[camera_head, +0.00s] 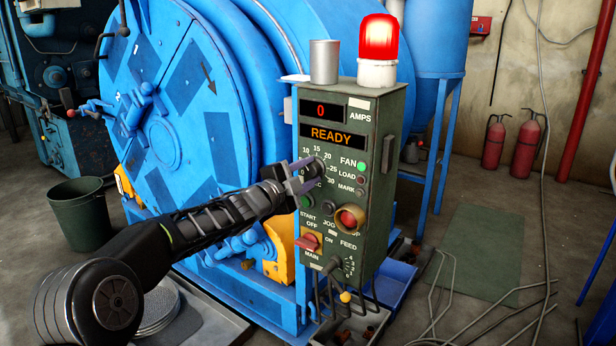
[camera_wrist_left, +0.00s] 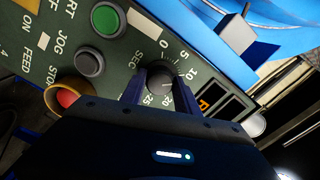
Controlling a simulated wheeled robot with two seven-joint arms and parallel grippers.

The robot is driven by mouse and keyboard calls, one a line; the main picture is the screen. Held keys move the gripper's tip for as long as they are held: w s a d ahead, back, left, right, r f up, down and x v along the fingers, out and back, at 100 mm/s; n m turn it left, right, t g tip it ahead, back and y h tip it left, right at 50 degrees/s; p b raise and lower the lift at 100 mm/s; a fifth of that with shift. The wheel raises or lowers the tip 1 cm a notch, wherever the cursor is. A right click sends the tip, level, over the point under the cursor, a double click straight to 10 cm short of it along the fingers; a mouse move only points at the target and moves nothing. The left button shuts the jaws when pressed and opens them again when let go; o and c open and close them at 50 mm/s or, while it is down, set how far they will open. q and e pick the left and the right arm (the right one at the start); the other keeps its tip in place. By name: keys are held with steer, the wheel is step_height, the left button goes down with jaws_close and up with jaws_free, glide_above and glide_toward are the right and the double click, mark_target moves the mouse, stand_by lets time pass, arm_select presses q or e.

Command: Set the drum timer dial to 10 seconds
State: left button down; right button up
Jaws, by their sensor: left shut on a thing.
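The drum timer dial (camera_wrist_left: 160,82) is a dark round knob on the green control panel, ringed by white numbers and a SEC label. My left gripper (camera_head: 303,176) reaches in from the left and is shut on the dial. In the left wrist view one finger of my left gripper (camera_wrist_left: 160,92) lies on each side of the knob. In the head view the fingers hide much of the dial. I cannot tell which number the dial's pointer faces. My right gripper is not in view.
The control box (camera_head: 368,215) has a lit READY display (camera_head: 332,135), a red stop button (camera_head: 349,218) just below right of the dial, and a red MAIN switch (camera_head: 309,242). A green button (camera_wrist_left: 107,20) sits near the dial. The blue drum (camera_head: 165,120) stands behind left.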

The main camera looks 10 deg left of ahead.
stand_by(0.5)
arm_select(q)
steer(key=c, duration=0.9)
jaws_free()
steer(key=shift+s, duration=0.1)
steer(key=v, duration=0.7)
steer(key=shift+s+a, duration=0.1)
steer(key=shift+s, duration=0.2)
